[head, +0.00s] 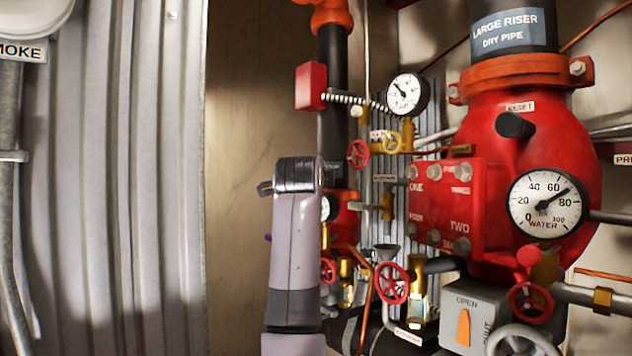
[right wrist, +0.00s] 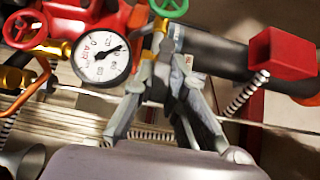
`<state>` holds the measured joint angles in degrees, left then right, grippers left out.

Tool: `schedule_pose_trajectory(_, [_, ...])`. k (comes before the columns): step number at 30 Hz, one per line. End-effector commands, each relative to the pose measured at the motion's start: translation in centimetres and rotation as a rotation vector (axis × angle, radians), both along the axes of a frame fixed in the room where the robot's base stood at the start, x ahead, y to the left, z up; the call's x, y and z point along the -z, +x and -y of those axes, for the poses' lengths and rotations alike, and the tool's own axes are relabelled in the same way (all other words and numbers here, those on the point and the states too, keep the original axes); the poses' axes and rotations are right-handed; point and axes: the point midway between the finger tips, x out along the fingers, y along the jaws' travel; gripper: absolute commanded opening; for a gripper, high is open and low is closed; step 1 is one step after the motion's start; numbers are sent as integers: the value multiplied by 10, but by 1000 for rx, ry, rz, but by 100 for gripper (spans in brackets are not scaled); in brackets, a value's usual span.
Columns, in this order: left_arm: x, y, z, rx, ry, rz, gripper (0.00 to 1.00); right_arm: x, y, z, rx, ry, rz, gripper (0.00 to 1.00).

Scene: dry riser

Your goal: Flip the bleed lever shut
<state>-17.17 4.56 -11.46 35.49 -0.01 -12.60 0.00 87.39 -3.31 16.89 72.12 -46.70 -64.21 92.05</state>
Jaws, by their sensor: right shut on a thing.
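My right gripper (right wrist: 162,68) reaches the black pipe in the right wrist view. Its grey fingers close together just below a brass fitting (right wrist: 153,42) with a green handwheel (right wrist: 170,8). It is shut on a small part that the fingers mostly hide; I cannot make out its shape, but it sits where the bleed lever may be. A small white tag (right wrist: 188,61) shows beside the fingers. In the head view my right wrist (head: 297,225) stands upright before the pipe and hides the fingertips and the held part. My left gripper is not in view.
A dial gauge (right wrist: 103,52) and red handwheel (right wrist: 24,28) lie close left of the fingers. A red box (right wrist: 283,55) with a coiled conduit is at right. In the head view, the large red valve (head: 530,130) and an orange lever (head: 463,327) stand right.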

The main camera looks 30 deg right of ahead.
Motion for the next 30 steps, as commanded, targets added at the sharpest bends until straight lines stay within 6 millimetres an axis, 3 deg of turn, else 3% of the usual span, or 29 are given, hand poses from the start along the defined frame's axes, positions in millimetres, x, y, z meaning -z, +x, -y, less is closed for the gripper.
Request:
schedule_pose_trajectory(7, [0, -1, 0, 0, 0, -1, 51, 1, 0, 0, 0, -2, -6, 0])
schedule_pose_trajectory(8, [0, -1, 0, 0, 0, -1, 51, 1, 0, 0, 0, -2, -6, 14])
schedule_pose_trajectory(17, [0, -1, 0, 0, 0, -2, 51, 0, 0, 0, 0, -2, -3, 33])
schedule_pose_trajectory(30, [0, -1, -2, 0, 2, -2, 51, -1, -9, -9, -1, -2, -1, 33])
